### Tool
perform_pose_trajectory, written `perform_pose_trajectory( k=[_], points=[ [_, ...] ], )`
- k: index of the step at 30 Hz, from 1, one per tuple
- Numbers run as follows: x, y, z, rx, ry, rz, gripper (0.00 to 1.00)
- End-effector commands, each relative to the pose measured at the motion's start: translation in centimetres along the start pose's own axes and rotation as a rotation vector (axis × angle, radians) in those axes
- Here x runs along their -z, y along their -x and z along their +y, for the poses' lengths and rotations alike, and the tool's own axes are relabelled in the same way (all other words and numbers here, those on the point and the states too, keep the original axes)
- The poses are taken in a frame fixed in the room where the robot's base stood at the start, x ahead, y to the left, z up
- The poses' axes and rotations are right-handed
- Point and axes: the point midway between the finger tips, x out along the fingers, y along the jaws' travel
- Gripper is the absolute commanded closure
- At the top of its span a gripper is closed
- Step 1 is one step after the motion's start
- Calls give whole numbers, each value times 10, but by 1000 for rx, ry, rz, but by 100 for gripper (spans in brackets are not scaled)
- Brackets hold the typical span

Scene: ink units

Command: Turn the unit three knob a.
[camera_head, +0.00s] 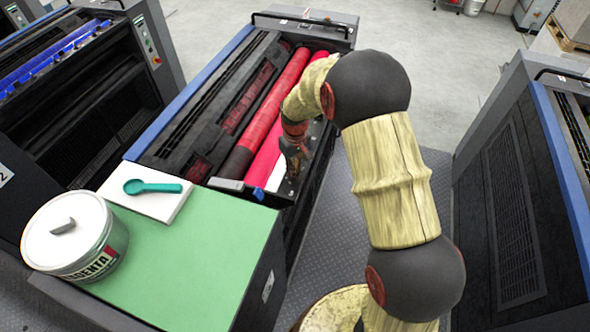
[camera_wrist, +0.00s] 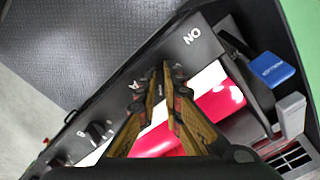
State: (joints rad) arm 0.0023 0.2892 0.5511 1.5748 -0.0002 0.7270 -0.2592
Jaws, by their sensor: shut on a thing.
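The ink unit (camera_head: 195,105) in the middle has a pink roller (camera_head: 268,158) and a dark side panel along its right edge. My gripper (camera_head: 293,172) points down onto that panel at its near end. In the wrist view, my gripper (camera_wrist: 163,72) is closed over the panel (camera_wrist: 120,95), its fingertips close together. The small thing between them, seemingly a knob, is mostly hidden by the fingers. Another black knob (camera_wrist: 97,131) shows free on the panel at lower left, with a further one (camera_wrist: 58,160) beyond it. I cannot read which knob is a.
A green-topped surface (camera_head: 195,255) at the near left holds a magenta can (camera_head: 75,245), a white pad (camera_head: 125,200) and a teal spoon (camera_head: 150,187). Another dark unit (camera_head: 515,200) stands at right. A walkway (camera_head: 345,225) lies between. A blue tab (camera_wrist: 272,68) sits beside the rollers.

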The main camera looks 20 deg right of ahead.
Motion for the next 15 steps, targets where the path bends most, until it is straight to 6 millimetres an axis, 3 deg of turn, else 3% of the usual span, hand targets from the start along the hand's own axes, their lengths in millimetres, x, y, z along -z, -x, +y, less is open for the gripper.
perform_pose_trajectory(
  k=[15],
  points=[
    [2, 1, -1, 0, -444, 4, 100]
  ],
)
